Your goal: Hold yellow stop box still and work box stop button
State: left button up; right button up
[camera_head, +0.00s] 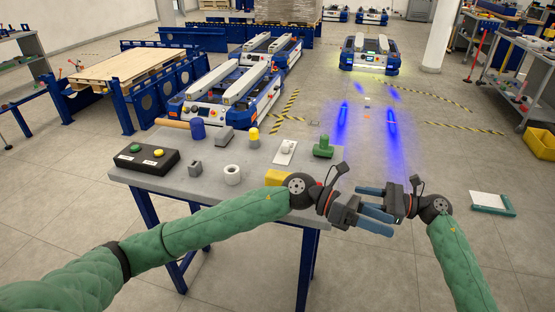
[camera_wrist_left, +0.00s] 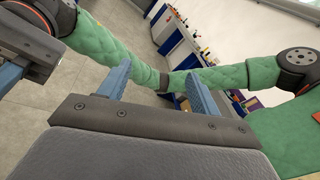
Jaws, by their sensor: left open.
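A yellow box (camera_head: 278,177) lies at the near right part of the grey table, partly hidden behind my left arm; no button on it can be made out. My left gripper (camera_head: 384,218) is open and empty, past the table's right edge and apart from the yellow box. Its two blue fingers stand apart in the left wrist view (camera_wrist_left: 158,90). My right gripper (camera_head: 376,198) is close beside it, overlapping it in the head view; its finger gap is unclear.
The table (camera_head: 205,185) also bears a blue cylinder (camera_head: 197,130), a white ring (camera_head: 232,175), a green piece (camera_head: 323,147) and several small parts. Lift carts (camera_head: 230,88) stand behind it. Floor to the right is mostly open.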

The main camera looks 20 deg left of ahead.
pick_arm(q)
jog(key=w+a+m+y, duration=0.1)
jog(key=w+a+y, duration=0.2)
jog(key=w+a+f+m+t+y, duration=0.1)
jog(key=w+a+m+y, duration=0.1)
jog(key=w+a+y, duration=0.1)
jog(key=w+a+m+y, duration=0.1)
jog(key=w+a+y, duration=0.2)
jog(key=w+a, duration=0.1)
jog(key=shift+a+f+m+t+y, duration=0.3)
jog(key=shift+a+f+m+y, duration=0.05)
jog(key=shift+m+y, duration=0.05)
jog(key=w+a+t+y, duration=0.1)
jog(key=w+a+y, duration=0.2)
jog(key=a, duration=0.3)
jog(key=r+n+t+y, duration=0.1)
jog(key=n+y, duration=0.1)
jog(key=y, duration=0.2)
send_over(277, 174)
jog(key=shift+d+r, duration=0.2)
jog(key=shift+a+f, duration=0.2)
jog(key=shift+f, duration=0.1)
notch_tip(277, 174, down, 7)
jog(key=shift+f, duration=0.15)
jog(key=shift+c, duration=0.2)
jog(key=shift+c, duration=1.4)
